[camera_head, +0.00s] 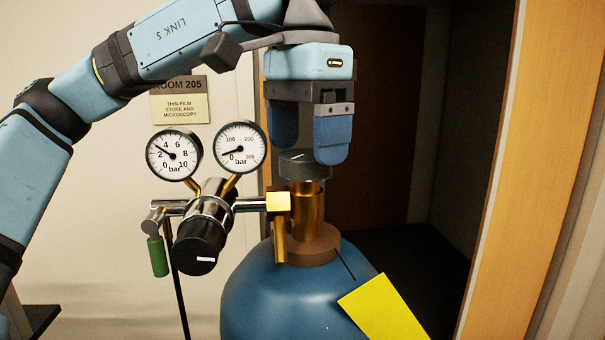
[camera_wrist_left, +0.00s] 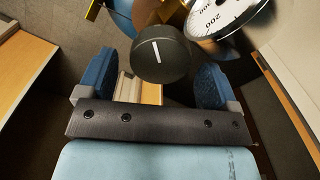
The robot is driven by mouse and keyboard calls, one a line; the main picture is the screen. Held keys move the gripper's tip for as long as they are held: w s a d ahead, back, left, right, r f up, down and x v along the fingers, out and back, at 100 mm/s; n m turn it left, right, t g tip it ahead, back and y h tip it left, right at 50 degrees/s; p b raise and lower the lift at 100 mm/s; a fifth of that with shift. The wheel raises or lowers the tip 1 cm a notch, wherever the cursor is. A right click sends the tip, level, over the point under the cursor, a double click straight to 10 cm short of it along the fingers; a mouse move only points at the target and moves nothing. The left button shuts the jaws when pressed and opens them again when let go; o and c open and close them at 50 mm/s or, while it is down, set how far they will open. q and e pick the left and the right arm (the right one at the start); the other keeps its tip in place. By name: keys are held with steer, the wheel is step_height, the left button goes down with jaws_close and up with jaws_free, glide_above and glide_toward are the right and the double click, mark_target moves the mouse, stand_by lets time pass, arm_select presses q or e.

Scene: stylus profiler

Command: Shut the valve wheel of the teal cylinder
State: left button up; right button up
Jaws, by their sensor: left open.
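The teal cylinder (camera_head: 285,295) stands upright at the lower middle of the head view. Its dark grey valve wheel (camera_head: 304,164) sits on top of the brass valve. The wheel also shows in the left wrist view (camera_wrist_left: 161,54), with a white line on its top face. My left gripper (camera_head: 310,150) points down just above the wheel. Its two blue fingers are apart, and in the left wrist view (camera_wrist_left: 155,85) the wheel lies beyond and between the fingertips. No grip on it shows. My right gripper is in neither view.
A regulator (camera_head: 207,222) with a black knob, a green-handled lever and two gauges (camera_head: 239,147) is attached left of the valve. A yellow tag (camera_head: 383,307) hangs on the cylinder's shoulder. A wooden door frame (camera_head: 515,170) stands at the right. A wall sign (camera_head: 180,98) is behind.

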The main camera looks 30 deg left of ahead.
arm_select(q)
steer(key=shift+w+f, duration=0.1)
steer(key=shift+f, duration=0.3)
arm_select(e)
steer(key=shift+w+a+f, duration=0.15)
